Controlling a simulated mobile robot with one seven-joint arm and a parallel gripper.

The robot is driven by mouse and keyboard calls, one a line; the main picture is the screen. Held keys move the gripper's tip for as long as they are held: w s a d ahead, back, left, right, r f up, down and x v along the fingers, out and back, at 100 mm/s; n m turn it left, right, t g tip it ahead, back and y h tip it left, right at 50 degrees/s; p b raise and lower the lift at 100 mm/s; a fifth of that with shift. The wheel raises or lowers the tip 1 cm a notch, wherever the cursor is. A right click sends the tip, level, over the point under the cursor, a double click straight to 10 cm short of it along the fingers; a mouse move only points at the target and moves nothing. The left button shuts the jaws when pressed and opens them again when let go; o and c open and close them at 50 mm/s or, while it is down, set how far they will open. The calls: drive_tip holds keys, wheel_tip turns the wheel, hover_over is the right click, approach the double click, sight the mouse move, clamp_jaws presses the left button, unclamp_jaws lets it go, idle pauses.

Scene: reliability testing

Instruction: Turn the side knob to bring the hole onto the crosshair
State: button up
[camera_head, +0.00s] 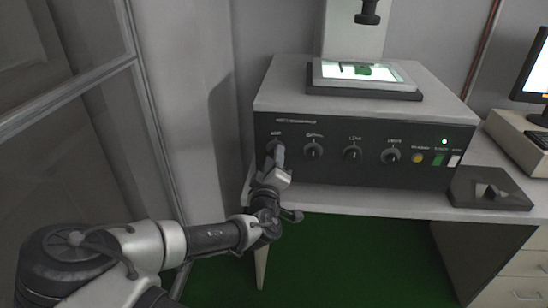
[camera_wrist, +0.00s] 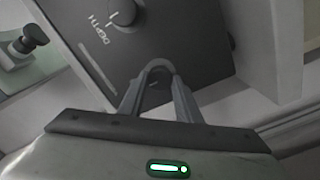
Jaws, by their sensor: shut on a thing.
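A grey benchtop machine (camera_head: 300,97) stands on the bench, with a row of dark knobs on its black front panel. My gripper (camera_head: 278,158) is at the leftmost knob, at the panel's left end; it hides most of that knob. In the wrist view, my gripper (camera_wrist: 157,72) is shut, its fingertips around the dark knob (camera_wrist: 156,84), which shows only partly between them. A small green piece (camera_head: 363,70) lies on the lit stage (camera_head: 390,75) on top. I cannot make out a hole or a crosshair.
Another knob (camera_wrist: 122,12) with a label is close by in the wrist view. Right of the panel knobs are a yellow button (camera_head: 417,158) and green and white switches. A dark box (camera_head: 490,190) and a monitor (camera_head: 537,70) stand at right. A glazed partition is at left.

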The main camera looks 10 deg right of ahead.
drive_tip(key=shift+n, duration=0.5)
drive_tip(key=o, duration=1.1)
drive_tip(key=shift+c, duration=0.2)
drive_tip(key=shift+s, duration=0.1)
drive_tip(key=p+v, duration=0.7)
drive_tip(key=v, duration=1)
drive_tip(key=shift+s, duration=0.1)
